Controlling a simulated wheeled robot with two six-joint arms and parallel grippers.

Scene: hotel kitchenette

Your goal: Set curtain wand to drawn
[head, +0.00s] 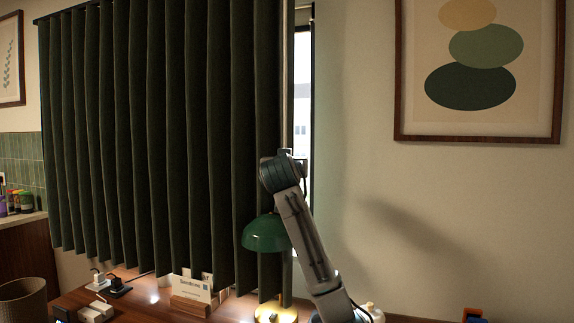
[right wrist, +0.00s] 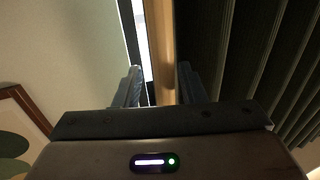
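The dark green curtain (head: 150,130) hangs across most of the window in the head view. A narrow uncovered strip of window (head: 302,100) shows at its right edge. A pale upright strip, apparently the curtain wand (head: 286,70), runs along that edge. In the right wrist view the wand (right wrist: 162,45) is a tan upright bar between my fingers. My right gripper (right wrist: 160,86) looks open around it, with a gap on the left side; contact on the right is unclear. In the head view my right gripper (head: 285,153) is at the curtain edge, its fingers mostly hidden. My left gripper is out of view.
A green lamp (head: 266,234) stands beside my right arm, below the gripper. The wooden desk (head: 145,298) holds a sign (head: 190,290), plugs and a bin (head: 24,300) nearby. A framed picture (head: 480,138) hangs on the right wall, which is otherwise clear.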

